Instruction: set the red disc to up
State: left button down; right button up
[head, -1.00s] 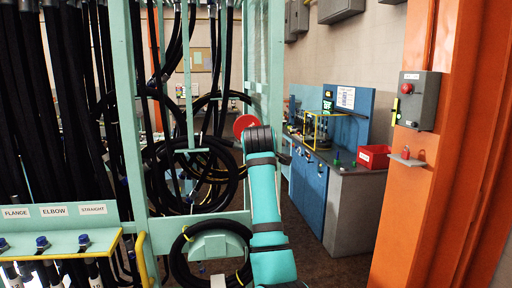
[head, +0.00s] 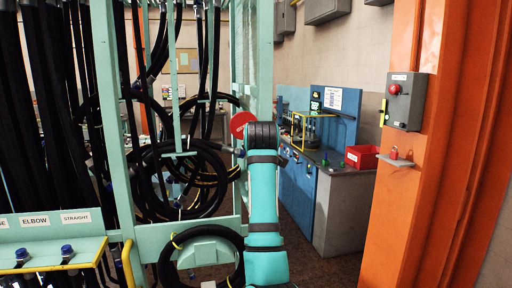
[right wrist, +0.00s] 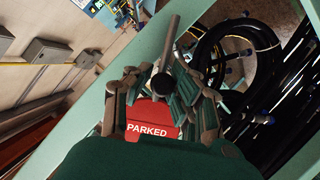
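The red disc (head: 241,123) is on the teal frame in the head view, partly hidden behind my right arm's end. In the right wrist view the disc (right wrist: 153,122) is close up and reads "PARKED", its lower part hidden by my gripper body. A grey bar with a dark round knob (right wrist: 162,86) stands in front of the disc. My right gripper (right wrist: 160,88) is at the disc, its fingers apart on either side of the knob. I cannot tell whether either finger touches it. My left gripper is not in view.
Black coiled hoses (head: 180,205) hang on the teal rack (head: 118,130) beside the disc. A labelled shelf (head: 50,245) is at lower left. A blue-panelled workbench (head: 345,168) with a red bin (head: 362,156) stands behind. An orange column (head: 440,170) carries a grey switch box (head: 405,100).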

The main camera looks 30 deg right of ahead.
jog(key=o, duration=0.4)
jog(key=shift+s, duration=0.15)
jog(key=v, duration=1.2)
